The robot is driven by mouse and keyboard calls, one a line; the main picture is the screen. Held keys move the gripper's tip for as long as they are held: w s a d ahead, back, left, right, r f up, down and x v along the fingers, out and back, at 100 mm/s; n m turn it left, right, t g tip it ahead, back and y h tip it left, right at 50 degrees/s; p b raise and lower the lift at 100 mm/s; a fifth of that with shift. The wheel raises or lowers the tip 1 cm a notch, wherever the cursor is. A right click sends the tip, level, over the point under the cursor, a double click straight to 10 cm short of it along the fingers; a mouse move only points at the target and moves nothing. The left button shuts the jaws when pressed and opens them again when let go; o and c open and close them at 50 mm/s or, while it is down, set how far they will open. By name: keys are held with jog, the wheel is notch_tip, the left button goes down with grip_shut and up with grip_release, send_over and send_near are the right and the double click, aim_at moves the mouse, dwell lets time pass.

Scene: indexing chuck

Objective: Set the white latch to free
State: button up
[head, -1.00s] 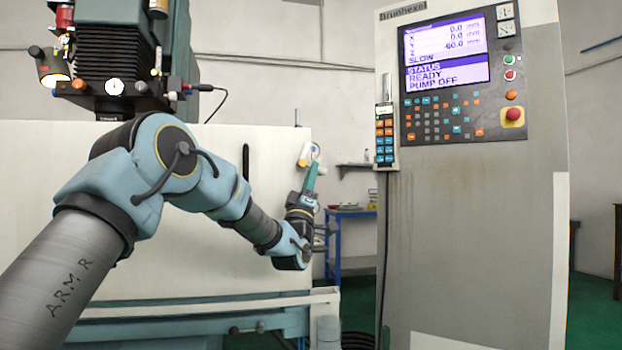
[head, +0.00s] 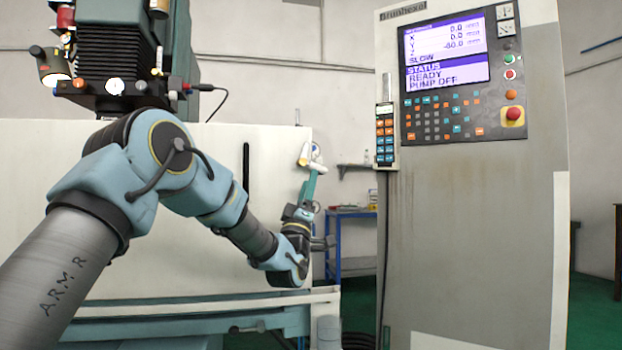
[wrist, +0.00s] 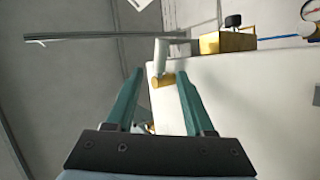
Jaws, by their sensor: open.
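The white latch (head: 304,154) shows in the head view as a small pale lever with a yellowish part, at the upper right corner of the large white panel. In the wrist view, the white latch (wrist: 161,54) is a short pale bar with a brass-yellow end, by the panel's edge. My gripper (head: 315,170) has teal fingers pointing up, just below the latch in the head view. In the wrist view, my gripper (wrist: 157,75) is open, and the yellow end appears between its fingertips. I cannot tell whether either finger touches it.
The large white panel (head: 150,240) stands directly behind my arm. A tall grey control cabinet (head: 475,230) with a screen stands to the right. A blue-legged table (head: 335,250) is further back, in the gap between them. A yellow box (wrist: 228,42) shows beyond the latch.

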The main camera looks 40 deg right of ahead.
jog(key=v, duration=0.7)
jog(key=shift+b, duration=0.35)
